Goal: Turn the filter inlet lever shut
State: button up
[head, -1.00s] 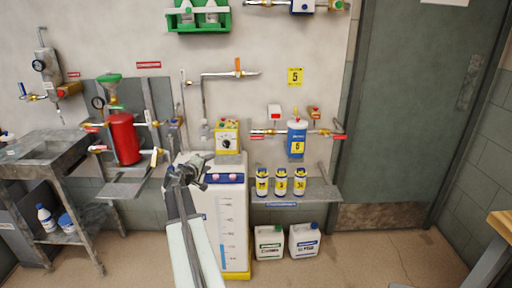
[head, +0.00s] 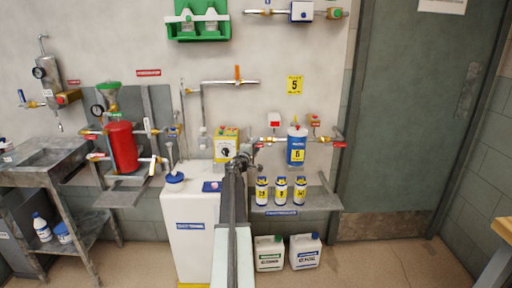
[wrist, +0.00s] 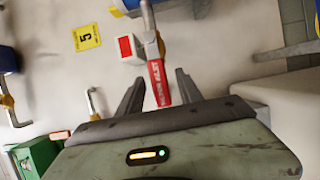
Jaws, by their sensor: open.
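The filter inlet lever is a red handle (wrist: 158,82) with white lettering in the wrist view. It runs roughly in line with its metal pipe. In the head view its red end (head: 259,145) shows just left of the blue filter housing (head: 296,148). My gripper (wrist: 160,78) is open, with one finger on each side of the lever's free end; I cannot tell whether either touches it. In the head view my gripper (head: 243,158) is in front of the wall, left of the filter, and my arm hides part of the pipework there.
A shelf (head: 325,200) with several yellow-labelled bottles (head: 281,190) stands below the filter. A white tank (head: 190,240) is left of my arm. A red-fronted box (head: 274,119) is above the lever. Another red lever (head: 340,145) is right of the filter.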

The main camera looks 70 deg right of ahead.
jog(key=shift+d, duration=0.35)
jog(key=shift+a, duration=0.1)
grip_shut()
dwell(1.1)
